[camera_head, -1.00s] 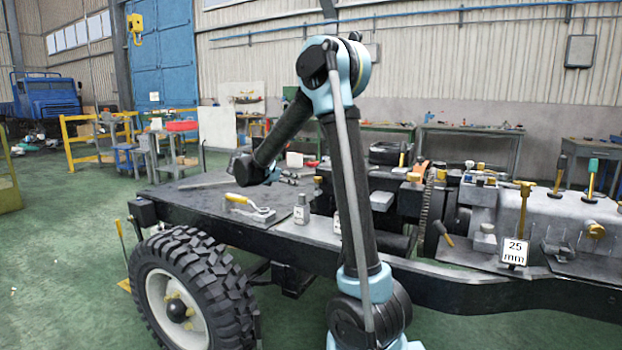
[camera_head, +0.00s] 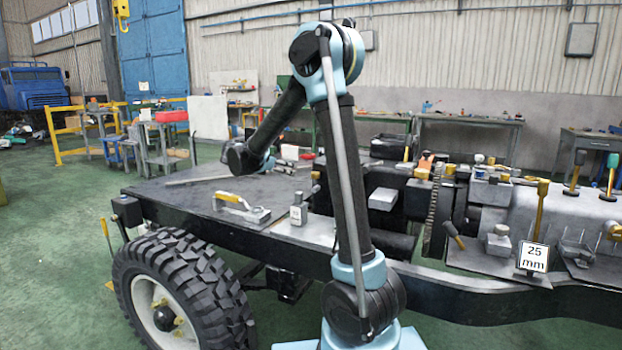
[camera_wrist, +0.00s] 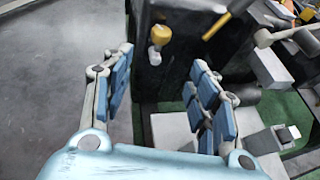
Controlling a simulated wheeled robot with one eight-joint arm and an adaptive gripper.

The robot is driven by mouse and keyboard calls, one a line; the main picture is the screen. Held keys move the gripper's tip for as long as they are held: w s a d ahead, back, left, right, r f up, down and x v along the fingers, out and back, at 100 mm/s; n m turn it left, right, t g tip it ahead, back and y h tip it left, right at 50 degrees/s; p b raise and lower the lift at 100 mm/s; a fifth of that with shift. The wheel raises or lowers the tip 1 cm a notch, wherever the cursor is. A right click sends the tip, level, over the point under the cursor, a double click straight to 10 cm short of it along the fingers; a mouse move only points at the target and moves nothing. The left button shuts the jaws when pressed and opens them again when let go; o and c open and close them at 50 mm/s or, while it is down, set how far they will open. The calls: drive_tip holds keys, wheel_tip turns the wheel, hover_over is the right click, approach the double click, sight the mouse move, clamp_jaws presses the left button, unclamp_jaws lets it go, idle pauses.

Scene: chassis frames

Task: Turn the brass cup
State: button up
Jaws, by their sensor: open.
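A small rounded brass cup (camera_wrist: 161,37) sits on a dark upright face in the upper middle of the wrist view, with a pale grey fitting just below it. My gripper (camera_wrist: 162,68) is open, its blue-padded fingers apart on either side with nothing between them. The cup lies beyond the fingertips, in line with the gap, and I see no contact. In the head view my arm bends down over the left part of the chassis, and the gripper itself is mostly hidden. A small brass-coloured piece shows there (camera_head: 315,176), perhaps the same cup.
A "25 mm" sign (camera_head: 533,259) stands at right. A yellow bar (camera_wrist: 228,19) juts beside the cup. The dark plate (camera_wrist: 60,75) at left is mostly clear.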

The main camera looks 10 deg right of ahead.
sight(312, 175)
drive_tip(key=x, duration=1.7)
drive_tip(key=shift+d, duration=0.1)
drive_tip(key=c, duration=1.1)
